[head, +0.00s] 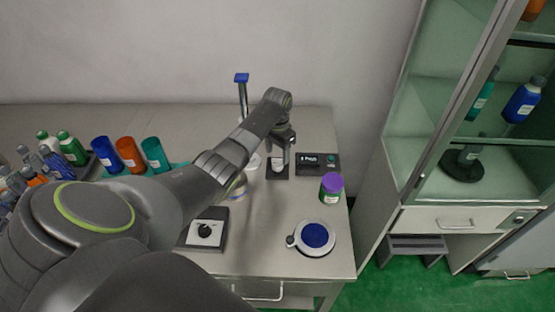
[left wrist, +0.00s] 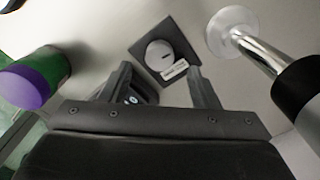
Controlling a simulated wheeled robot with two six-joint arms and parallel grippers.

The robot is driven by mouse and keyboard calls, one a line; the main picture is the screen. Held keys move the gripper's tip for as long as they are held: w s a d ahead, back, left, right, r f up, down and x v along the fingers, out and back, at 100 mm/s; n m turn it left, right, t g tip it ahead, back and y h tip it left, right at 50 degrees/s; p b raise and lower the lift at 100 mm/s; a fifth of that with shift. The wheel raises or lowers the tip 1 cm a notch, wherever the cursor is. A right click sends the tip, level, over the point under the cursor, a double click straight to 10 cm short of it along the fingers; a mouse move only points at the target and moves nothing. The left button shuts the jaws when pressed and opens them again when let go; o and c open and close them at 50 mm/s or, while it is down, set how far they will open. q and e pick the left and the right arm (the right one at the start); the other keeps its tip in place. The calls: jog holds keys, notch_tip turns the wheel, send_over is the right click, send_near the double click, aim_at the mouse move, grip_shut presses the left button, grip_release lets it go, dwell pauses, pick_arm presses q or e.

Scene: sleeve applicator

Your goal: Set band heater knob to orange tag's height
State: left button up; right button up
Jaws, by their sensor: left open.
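A pale round knob (left wrist: 160,52) sits on a dark square plate (left wrist: 143,44) in the left wrist view, with a small white label (left wrist: 175,70) whose print I cannot read. In the head view the dark plate (head: 277,174) is partly hidden under my gripper. My left gripper (head: 280,153) is open and empty above it. In the left wrist view its fingertips (left wrist: 160,70) stand to either side of the knob's lower part, apparently short of it. I cannot make out an orange tag. My right gripper is not in view.
A purple-capped green jar (head: 331,187) and a black display box (head: 317,162) stand close right. A blue-topped post (head: 242,92) is behind left. A blue-topped round device (head: 315,236) and a black-knobbed panel (head: 190,243) are nearer. Blue, orange (head: 131,153) and teal cylinders stand left.

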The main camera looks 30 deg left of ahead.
aim_at(278, 164)
pick_arm(q)
notch_tip(278, 164, down, 4)
jog(key=shift+r, duration=0.25)
jog(key=shift+f, duration=0.45)
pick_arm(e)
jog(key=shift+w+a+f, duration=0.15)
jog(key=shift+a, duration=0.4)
pick_arm(q)
jog(key=shift+c, duration=0.5)
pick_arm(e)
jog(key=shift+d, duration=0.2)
pick_arm(q)
jog(key=c, duration=0.9)
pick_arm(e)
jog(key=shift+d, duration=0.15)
pick_arm(q)
jog(key=shift+n, duration=0.3)
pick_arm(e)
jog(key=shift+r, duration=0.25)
